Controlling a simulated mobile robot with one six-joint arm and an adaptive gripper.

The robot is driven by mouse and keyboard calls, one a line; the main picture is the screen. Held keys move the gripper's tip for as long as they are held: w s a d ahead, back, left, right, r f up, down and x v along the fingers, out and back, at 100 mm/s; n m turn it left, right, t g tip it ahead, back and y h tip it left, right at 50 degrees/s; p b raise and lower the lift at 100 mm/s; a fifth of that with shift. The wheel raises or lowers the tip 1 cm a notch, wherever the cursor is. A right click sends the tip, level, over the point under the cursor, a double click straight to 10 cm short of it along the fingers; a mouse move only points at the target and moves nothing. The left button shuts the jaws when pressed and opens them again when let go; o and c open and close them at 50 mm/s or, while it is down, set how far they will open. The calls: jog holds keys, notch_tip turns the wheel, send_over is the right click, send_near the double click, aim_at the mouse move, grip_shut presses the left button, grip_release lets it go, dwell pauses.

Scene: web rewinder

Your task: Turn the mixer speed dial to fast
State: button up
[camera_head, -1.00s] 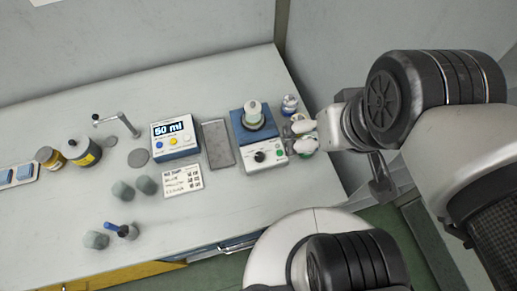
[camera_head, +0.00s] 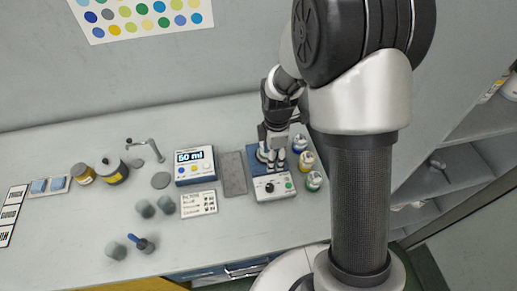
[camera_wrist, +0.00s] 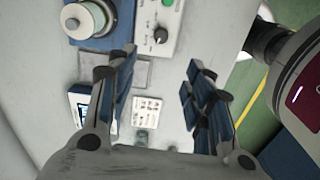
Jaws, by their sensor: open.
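The mixer has a blue top (camera_head: 254,160) and a white front panel (camera_head: 280,193) with a black round dial (camera_head: 269,188). In the wrist view the dial (camera_wrist: 160,35) lies a little beyond the fingertips, roughly in line with the gap between them. Its pointer setting is too small to read. My gripper (camera_head: 274,158) hangs over the mixer's blue top in the head view and hides part of the container there. In the wrist view my gripper (camera_wrist: 159,62) has its fingers spread wide with nothing between them. It is apart from the dial.
A green button (camera_head: 289,185) sits right of the dial. Several small jars (camera_head: 306,161) stand right of the mixer. A grey pad (camera_head: 233,174), a blue display box (camera_head: 195,168) and a printed card (camera_head: 199,204) lie to the left.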

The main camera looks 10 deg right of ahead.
aim_at(270, 186)
jog(key=shift+n, duration=0.3)
notch_tip(270, 186, down, 19)
jog(key=b, duration=0.3)
jog(key=shift+a+r, duration=0.1)
jog(key=c, duration=1.1)
